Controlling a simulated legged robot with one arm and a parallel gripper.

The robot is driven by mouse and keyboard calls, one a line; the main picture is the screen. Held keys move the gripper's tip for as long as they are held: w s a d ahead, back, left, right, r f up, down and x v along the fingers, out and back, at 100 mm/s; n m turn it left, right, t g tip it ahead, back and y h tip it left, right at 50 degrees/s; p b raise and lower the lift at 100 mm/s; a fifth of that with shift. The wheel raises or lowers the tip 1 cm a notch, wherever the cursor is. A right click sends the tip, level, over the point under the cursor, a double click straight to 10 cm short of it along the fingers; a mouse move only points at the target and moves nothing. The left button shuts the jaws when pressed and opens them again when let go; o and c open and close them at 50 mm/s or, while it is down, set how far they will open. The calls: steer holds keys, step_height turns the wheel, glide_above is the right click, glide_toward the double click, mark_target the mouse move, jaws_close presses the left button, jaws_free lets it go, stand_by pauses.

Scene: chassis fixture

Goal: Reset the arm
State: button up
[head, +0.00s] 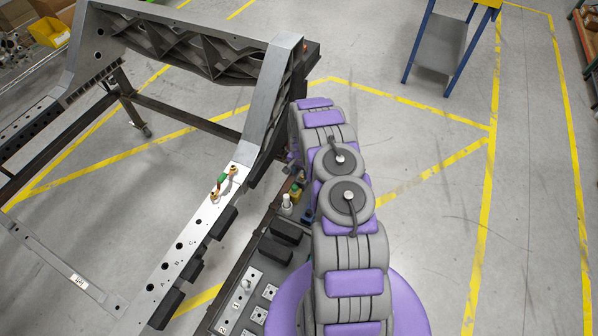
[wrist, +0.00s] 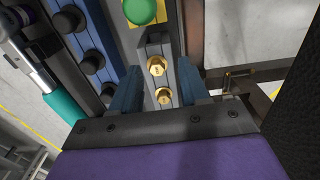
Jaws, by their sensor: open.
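My gripper (wrist: 160,80) shows in the wrist view with its two blue fingers spread apart. Between and beyond the fingers is a grey block with two brass bolts (wrist: 156,66), one above the other. I see nothing held, and I cannot tell whether the fingers touch the block. In the head view my purple and grey arm (head: 349,240) reaches forward beside the chassis frame, and its gripper end is mostly hidden behind the arm.
The grey chassis frame (head: 268,95) stands close left of my arm. Its rail carries a green and orange part (head: 222,181). The wrist view shows a green button (wrist: 139,10), black knobs (wrist: 68,20) and a teal-handled tool (wrist: 65,106).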

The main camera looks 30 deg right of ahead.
steer(key=shift+d+f, duration=0.15)
steer(key=shift+f, duration=0.2)
steer(key=shift+a+f, duration=0.4)
steer(key=shift+a, duration=0.15)
steer(key=shift+d+f+b, duration=0.2)
steer(key=shift+f+b, duration=0.2)
steer(key=shift+f, duration=0.05)
steer(key=shift+d, duration=0.2)
steer(key=shift+r, duration=0.1)
steer(key=shift+a+r, duration=0.15)
steer(key=shift+a, duration=0.1)
steer(key=shift+c, duration=0.2)
steer(key=shift+d, duration=0.15)
jaws_close()
